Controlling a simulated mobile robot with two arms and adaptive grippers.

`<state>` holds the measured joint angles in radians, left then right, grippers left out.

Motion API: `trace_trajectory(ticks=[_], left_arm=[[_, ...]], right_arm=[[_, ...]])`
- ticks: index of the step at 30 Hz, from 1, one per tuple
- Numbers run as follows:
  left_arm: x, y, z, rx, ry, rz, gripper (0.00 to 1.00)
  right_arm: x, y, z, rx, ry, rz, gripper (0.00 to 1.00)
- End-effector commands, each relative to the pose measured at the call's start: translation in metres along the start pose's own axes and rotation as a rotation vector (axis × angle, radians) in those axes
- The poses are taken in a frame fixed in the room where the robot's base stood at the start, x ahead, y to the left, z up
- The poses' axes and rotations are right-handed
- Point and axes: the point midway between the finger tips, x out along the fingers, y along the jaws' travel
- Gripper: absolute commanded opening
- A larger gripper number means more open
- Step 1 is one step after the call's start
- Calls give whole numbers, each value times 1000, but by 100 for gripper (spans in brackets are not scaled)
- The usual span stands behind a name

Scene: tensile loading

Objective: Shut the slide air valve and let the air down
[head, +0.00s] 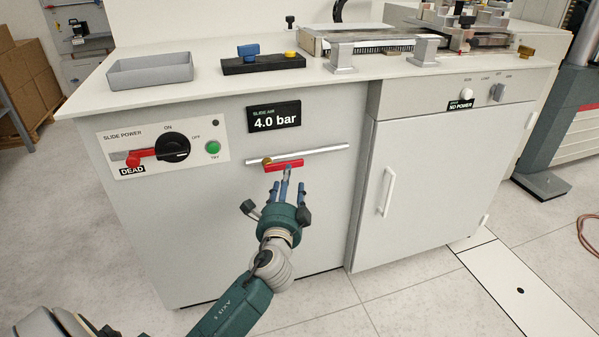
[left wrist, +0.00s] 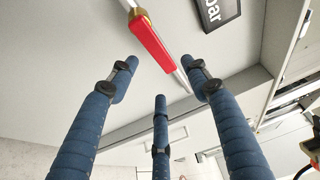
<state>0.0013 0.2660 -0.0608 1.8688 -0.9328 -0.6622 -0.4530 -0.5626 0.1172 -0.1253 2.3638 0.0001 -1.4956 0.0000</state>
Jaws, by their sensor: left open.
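The slide air valve has a red lever (head: 285,165) and a brass body (head: 267,161) on a thin silver pipe (head: 325,152) across the cabinet front. The lever lies nearly along the pipe, pointing right. The display (head: 274,119) above reads "SLIDE AIR 4.0 bar". My left gripper (head: 284,182) is open and empty, its blue fingers pointing up at the panel just below the lever. In the left wrist view, the red lever (left wrist: 153,45) shows beyond the spread fingers, with no grip on it. My right gripper is not in view.
A slide power panel (head: 120,140) with a black knob, a red lever and a "DEAD" tag is at left. The cabinet door handle (head: 387,191) sticks out at right. A grey tray (head: 150,71) and a machine (head: 372,44) stand on the countertop.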

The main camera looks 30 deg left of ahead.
Motion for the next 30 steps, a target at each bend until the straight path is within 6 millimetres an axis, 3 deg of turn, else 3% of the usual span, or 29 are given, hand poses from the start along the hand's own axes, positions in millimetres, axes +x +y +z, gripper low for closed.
trace_trajectory(ticks=[6,12,25,26,30], left_arm=[[44,1,-1,-1,1,-1,48],[74,1,-1,-3,3,1,48],[85,2,-1,-3,3,3,48],[85,2,-1,-3,3,3,46],[85,2,-1,-3,3,3,18]], right_arm=[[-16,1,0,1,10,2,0],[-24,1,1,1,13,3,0],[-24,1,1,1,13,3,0],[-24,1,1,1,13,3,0],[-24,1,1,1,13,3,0]])
